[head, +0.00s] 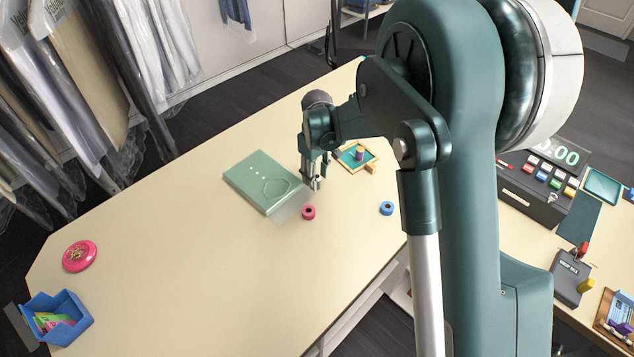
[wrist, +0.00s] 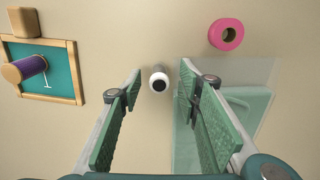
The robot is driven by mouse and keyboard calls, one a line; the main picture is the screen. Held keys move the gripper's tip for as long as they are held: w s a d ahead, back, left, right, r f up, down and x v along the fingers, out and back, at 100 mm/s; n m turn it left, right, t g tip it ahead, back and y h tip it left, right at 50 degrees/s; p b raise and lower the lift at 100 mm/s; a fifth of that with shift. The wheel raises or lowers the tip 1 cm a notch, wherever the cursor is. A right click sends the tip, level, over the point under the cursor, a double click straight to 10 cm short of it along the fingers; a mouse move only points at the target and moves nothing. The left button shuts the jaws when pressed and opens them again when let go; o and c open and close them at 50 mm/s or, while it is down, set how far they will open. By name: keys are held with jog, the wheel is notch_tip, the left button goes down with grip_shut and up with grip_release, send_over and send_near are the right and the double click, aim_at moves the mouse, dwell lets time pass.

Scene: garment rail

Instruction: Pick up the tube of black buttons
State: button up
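A small upright tube (wrist: 158,78), seen almost end-on, has a white round rim and a black middle. It fits the tube of black buttons, though single buttons cannot be made out. It stands between and slightly beyond my open fingertips (wrist: 161,84) in the wrist view, with a gap on both sides. In the head view my gripper (head: 314,181) points down over the table beside the green flat case. I cannot clearly pick out the tube there; the fingers seem to hide it.
The green case (head: 255,176) with a clear sheet lies left of my gripper. A pink ring (head: 308,213) and a blue ring (head: 387,208) lie nearby. A framed teal tray (wrist: 60,80) holds a purple spool (wrist: 25,68). A pink tin (head: 80,255) and blue bin (head: 72,307) stand far left.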

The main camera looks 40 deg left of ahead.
aim_at(317, 176)
jog(key=shift+f, duration=1.55)
jog(key=c, duration=1)
